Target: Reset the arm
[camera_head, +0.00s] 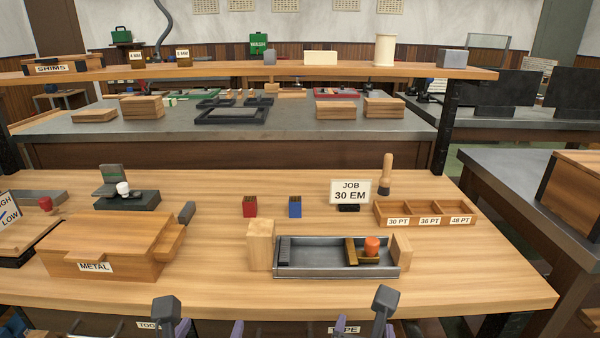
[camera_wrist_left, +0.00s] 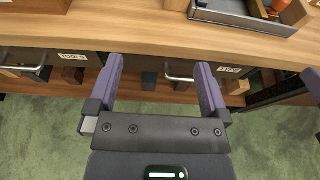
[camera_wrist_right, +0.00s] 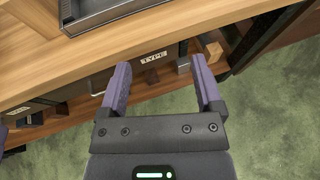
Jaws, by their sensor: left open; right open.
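My left gripper (camera_head: 211,331) shows at the bottom edge of the head view, in front of the bench's near edge. In the left wrist view its two purple fingers (camera_wrist_left: 159,66) are wide apart with nothing between them. My right gripper (camera_head: 380,331) is at the bottom edge, further right. In the right wrist view its fingers (camera_wrist_right: 160,66) are also apart and empty. Both grippers are clear of the bench top, above the green floor and in front of the drawers. Most of both arms is out of view.
Drawer handles (camera_wrist_left: 180,79) stick out below. The bench's front right is clear.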

